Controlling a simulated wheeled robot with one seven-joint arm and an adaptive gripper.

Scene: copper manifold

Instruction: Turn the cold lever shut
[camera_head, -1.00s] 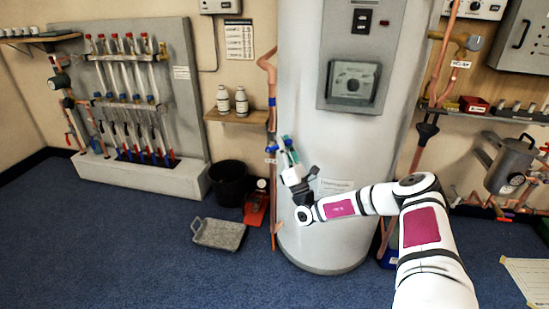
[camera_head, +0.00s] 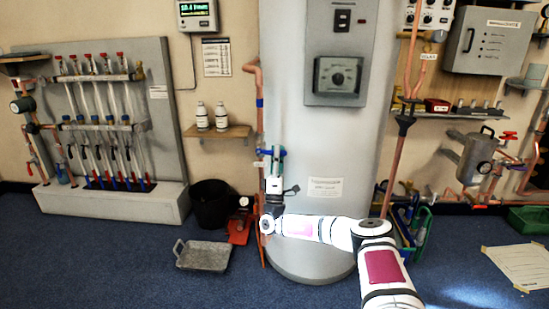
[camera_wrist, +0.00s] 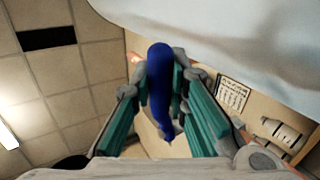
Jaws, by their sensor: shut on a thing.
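The cold lever (camera_head: 264,152) is blue and sits on the copper pipe (camera_head: 260,105) at the left side of the tall grey cylinder (camera_head: 300,120). In the wrist view the blue lever (camera_wrist: 160,90) stands between the two teal fingers of my gripper (camera_wrist: 162,82). My gripper also shows in the head view (camera_head: 273,162), pointing up beside the cylinder, shut on the lever. The fingers hide part of the lever and its valve body in the head view. I cannot tell the lever's exact angle to the pipe.
A black bucket (camera_head: 211,205), a grey tray (camera_head: 204,255) and a red item (camera_head: 240,232) are on the floor left of the cylinder. A small shelf (camera_head: 217,132) holds two white bottles. The manifold panel (camera_head: 105,90) stands further left. Blue carpet is open in front.

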